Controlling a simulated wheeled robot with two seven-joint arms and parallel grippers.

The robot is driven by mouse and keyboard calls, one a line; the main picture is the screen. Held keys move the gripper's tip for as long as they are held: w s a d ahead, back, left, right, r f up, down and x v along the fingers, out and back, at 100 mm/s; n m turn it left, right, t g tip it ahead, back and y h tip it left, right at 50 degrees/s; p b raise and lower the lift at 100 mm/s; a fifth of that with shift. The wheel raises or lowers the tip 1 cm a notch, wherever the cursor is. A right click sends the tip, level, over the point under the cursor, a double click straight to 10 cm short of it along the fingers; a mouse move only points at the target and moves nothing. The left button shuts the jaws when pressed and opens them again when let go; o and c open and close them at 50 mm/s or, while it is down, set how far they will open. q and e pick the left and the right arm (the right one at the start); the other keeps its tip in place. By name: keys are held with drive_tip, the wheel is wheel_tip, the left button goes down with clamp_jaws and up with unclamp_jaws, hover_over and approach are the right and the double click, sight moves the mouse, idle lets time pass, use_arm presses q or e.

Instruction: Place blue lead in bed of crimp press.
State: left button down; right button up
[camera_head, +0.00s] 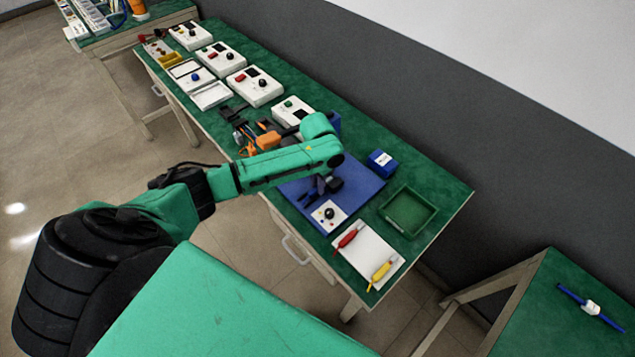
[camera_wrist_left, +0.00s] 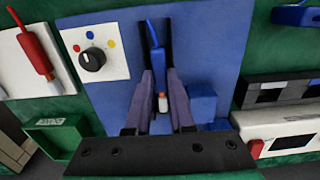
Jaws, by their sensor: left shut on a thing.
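My left gripper (camera_head: 322,190) is low over a blue board (camera_head: 362,183). In the left wrist view its fingers (camera_wrist_left: 158,78) are shut on the blue lead (camera_wrist_left: 157,60), which lies lengthwise between them. A pale tip with orange shows at the lead's near end. The board also shows in the wrist view (camera_wrist_left: 215,45), with a white panel with a black knob and coloured dots (camera_wrist_left: 93,52) beside the lead. A blue block (camera_wrist_left: 203,103) is close to the right finger. I cannot tell which part is the crimp press bed, or whether the lead touches the board. My right gripper is out of view.
A white tray (camera_head: 377,244) holds a red lead (camera_head: 347,237) and a yellow lead (camera_head: 381,273). An empty green tray (camera_head: 408,211) and a blue box (camera_head: 382,162) stand near the board. Several white devices line the bench's far part. My left arm hides part of the bench.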

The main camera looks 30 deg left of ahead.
use_arm(q)
drive_tip(key=shift+s+f, duration=0.15)
drive_tip(key=shift+f, duration=0.05)
drive_tip(key=c, duration=0.8)
unclamp_jaws()
drive_tip(key=shift+f, duration=0.1)
drive_tip(key=shift+s+f, duration=0.1)
drive_tip(key=shift+s, duration=0.05)
drive_tip(key=shift+d, duration=0.1)
drive_tip(key=shift+r, duration=0.35)
drive_tip(key=r, duration=1.2)
drive_tip(key=shift+w+r+b, duration=0.3)
drive_tip(key=shift+r, duration=0.1)
